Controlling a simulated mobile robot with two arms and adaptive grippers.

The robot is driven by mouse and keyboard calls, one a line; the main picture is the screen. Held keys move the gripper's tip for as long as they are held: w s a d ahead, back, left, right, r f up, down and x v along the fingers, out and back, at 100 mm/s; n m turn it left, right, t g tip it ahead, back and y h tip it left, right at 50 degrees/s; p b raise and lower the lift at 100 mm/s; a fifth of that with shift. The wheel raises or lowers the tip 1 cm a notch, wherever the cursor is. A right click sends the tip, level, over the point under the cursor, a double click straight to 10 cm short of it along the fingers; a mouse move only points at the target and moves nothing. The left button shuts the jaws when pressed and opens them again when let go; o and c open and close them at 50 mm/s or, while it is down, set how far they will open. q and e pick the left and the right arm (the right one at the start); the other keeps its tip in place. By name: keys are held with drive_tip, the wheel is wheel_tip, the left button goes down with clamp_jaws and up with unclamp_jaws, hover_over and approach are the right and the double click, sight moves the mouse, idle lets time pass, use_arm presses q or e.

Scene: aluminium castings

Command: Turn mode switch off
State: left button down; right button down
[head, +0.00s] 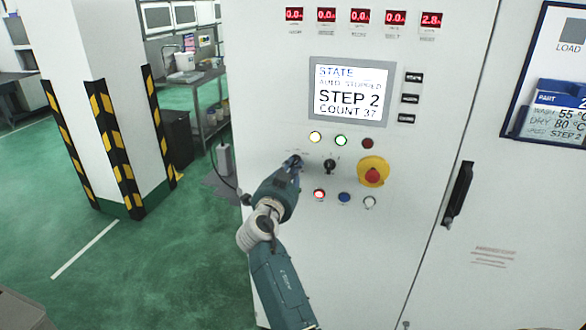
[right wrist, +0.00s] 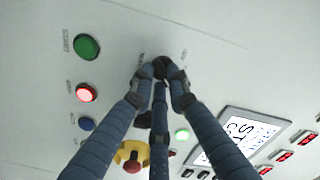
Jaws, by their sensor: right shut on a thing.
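The white control cabinet (head: 270,60) carries a row of switches and buttons below its screen (head: 348,91). My right gripper (head: 294,162) reaches the panel's left part. In the right wrist view, its fingers (right wrist: 160,82) are shut around a small black knob (right wrist: 160,66), which I take as the mode switch. The fingers hide most of it, so its setting cannot be read. A second black rotary switch (head: 330,166) sits just to the right of the gripper in the head view, apart from it. The screen reads AUTO STOPPED, STEP 2. My left gripper is not in view.
A red emergency stop on a yellow base (head: 372,172) is right of the switches. A lit red button (head: 319,195), blue button (head: 344,198) and white button (head: 369,202) sit below. A green button (right wrist: 87,46) shows in the wrist view. A striped pillar (head: 100,110) stands left.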

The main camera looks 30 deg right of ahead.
drive_tip(key=n+b, duration=0.4)
drive_tip(key=shift+n+b, duration=0.4)
drive_tip(key=n, duration=0.1)
drive_tip(key=n+b, duration=0.1)
drive_tip(key=shift+r+n, duration=0.25)
drive_tip(key=shift+n, duration=0.15)
drive_tip(key=shift+r+n, duration=0.1)
drive_tip(key=shift+n, duration=0.8)
drive_tip(key=n, duration=0.2)
drive_tip(key=shift+r+n, duration=0.1)
drive_tip(key=shift+n, duration=0.3)
drive_tip(key=n+p, duration=0.1)
drive_tip(key=n, duration=0.4)
drive_tip(key=shift+r, duration=0.15)
drive_tip(key=shift+n, duration=0.4)
